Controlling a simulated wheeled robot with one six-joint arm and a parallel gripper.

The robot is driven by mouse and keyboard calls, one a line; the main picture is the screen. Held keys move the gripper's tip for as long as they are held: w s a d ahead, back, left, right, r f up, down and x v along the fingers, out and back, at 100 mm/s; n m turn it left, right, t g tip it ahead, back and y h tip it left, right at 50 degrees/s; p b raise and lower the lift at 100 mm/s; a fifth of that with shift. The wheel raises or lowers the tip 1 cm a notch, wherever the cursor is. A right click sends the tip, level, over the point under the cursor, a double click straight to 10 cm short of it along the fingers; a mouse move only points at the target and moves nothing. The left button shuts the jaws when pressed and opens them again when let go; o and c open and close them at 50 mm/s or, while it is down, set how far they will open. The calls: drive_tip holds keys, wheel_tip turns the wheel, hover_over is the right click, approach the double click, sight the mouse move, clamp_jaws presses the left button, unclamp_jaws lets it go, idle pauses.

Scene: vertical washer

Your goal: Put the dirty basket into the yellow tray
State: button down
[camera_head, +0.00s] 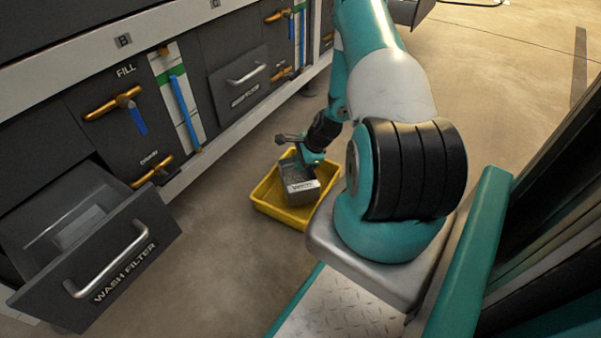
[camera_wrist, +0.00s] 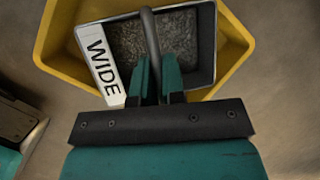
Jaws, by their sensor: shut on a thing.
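The dirty basket (camera_head: 296,183) is a dark grey box with a pale label in the head view. In the wrist view the basket (camera_wrist: 190,35) shows grey dirt inside, a "WIDE" label and a dark bar handle. My gripper (camera_wrist: 155,75) is shut on that handle. In the head view my gripper (camera_head: 300,155) is at the top of the basket. The yellow tray (camera_head: 265,203) is on the floor, and the basket is over or within its outline. The tray rim (camera_wrist: 50,60) shows around the basket in the wrist view. I cannot tell whether the basket touches the tray floor.
A grey washer cabinet runs along the left, with an open "WASH FILTER" drawer (camera_head: 125,245) jutting out. A closed drawer (camera_head: 243,80) and orange valve handles (camera_head: 112,103) are on its front. The concrete floor (camera_head: 215,260) around the tray is clear.

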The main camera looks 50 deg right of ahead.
drive_tip(key=shift+f+b, duration=0.45)
drive_tip(key=shift+f, duration=0.9)
drive_tip(key=shift+f, duration=0.15)
drive_tip(key=c, duration=1.2)
unclamp_jaws()
